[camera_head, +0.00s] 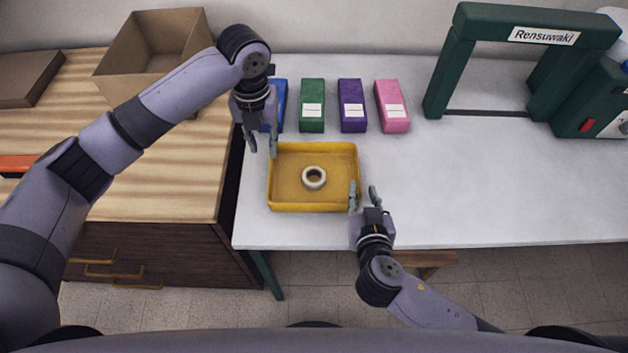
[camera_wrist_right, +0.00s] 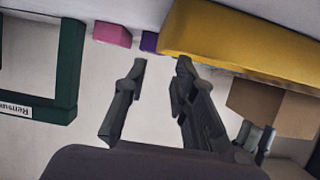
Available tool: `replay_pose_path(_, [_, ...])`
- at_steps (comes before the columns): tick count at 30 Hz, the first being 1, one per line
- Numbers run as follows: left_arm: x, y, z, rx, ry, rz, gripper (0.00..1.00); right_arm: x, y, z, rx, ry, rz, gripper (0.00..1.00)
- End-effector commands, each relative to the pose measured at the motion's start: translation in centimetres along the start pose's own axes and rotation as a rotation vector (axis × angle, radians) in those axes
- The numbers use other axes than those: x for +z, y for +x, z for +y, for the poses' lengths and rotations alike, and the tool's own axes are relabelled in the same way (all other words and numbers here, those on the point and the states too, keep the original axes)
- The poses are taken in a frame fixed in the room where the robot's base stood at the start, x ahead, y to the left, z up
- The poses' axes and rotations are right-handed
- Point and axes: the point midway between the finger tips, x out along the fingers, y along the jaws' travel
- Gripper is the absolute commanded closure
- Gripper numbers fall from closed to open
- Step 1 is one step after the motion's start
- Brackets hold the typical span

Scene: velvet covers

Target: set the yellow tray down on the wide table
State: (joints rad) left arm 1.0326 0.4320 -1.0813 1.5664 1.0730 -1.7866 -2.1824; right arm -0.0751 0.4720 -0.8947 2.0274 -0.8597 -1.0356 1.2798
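The yellow tray (camera_head: 313,207) is level over the left part of the wide white table (camera_head: 500,190), with a pale ring (camera_head: 314,178) inside it. I cannot tell for sure whether its base touches the table. My left gripper (camera_head: 262,143) is at the tray's upper left corner, fingers apart, one finger overlapping the rim. My right gripper (camera_head: 363,196) is at the tray's lower right side, fingers apart and one fingertip close to the wall. In the right wrist view, the gripper (camera_wrist_right: 158,78) is open and empty, with the tray's wall (camera_wrist_right: 240,45) close to one finger.
Blue (camera_head: 281,105), green (camera_head: 312,105), purple (camera_head: 352,105) and pink (camera_head: 392,105) boxes stand behind the tray. A green frame (camera_head: 450,65) stands at the back right. A wooden cabinet (camera_head: 190,150) with an open cardboard box (camera_head: 150,50) adjoins the left.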

Motion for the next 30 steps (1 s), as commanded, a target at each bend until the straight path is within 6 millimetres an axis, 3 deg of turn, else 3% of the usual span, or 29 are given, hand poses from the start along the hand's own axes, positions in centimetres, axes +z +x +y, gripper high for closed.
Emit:
replay_pose_path(3, [0.0,0.0,0.0,0.000,0.000,0.000,0.75,0.1,-1.7,0.0,0.000,0.001,-0.001,0.75])
replay_pose_path(8, [0.0,0.0,0.0,0.000,0.000,0.000,0.75,0.0,-2.7,0.0,0.001,0.000,0.001,0.75])
replay_pose_path(30, [0.0,0.0,0.0,0.000,0.000,0.000,0.75,0.0,-2.8,0.0,0.000,0.000,0.000,0.75])
